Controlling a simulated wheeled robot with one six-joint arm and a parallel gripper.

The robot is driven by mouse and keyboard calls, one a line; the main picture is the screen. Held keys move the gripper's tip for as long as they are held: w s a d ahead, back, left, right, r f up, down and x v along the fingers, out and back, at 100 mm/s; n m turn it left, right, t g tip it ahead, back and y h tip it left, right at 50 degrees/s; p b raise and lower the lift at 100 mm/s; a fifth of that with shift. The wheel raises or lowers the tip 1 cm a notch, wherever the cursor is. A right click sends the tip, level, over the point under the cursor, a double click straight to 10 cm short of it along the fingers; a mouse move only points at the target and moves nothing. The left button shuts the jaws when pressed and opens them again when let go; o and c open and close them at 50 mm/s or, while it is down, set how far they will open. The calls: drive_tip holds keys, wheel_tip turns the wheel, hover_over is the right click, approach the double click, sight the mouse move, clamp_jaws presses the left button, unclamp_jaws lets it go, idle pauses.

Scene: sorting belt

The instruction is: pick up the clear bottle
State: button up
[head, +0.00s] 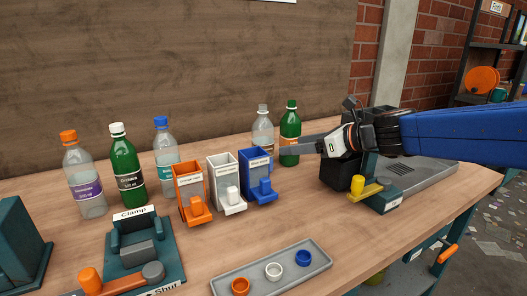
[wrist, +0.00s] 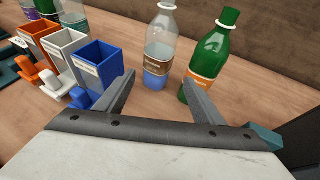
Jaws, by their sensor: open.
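A clear bottle (wrist: 160,45) with a brown label stands upright on the bench, ahead of my jaws and roughly between them in the wrist view. It also shows in the head view (head: 262,131), with a pale neck on which I make out no coloured cap. My gripper (wrist: 160,82) is open and empty, its fingers apart and pointing toward this bottle. A green bottle (wrist: 209,58) with an orange label stands close to its right, and my right finger overlaps its lower part in the wrist view. Other clear bottles have an orange cap (head: 84,170) and a blue cap (head: 161,150).
Orange (head: 188,185), white (head: 221,175) and blue (head: 254,165) cap bins stand left of my gripper. A white-capped green bottle (head: 124,160) stands farther left. A clamp fixture (head: 140,245) and a cap tray (head: 300,288) are nearer the front.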

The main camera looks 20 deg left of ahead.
sight(271, 150)
drive_tip(key=x, duration=0.6)
drive_tip(key=shift+a+f, duration=0.15)
drive_tip(key=shift+a, duration=0.05)
drive_tip(key=shift+f+x, duration=0.2)
drive_tip(key=shift+x, duration=2.45)
drive_tip(key=shift+s+d, duration=0.1)
drive_tip(key=shift+s, duration=0.05)
drive_tip(key=c, duration=0.9)
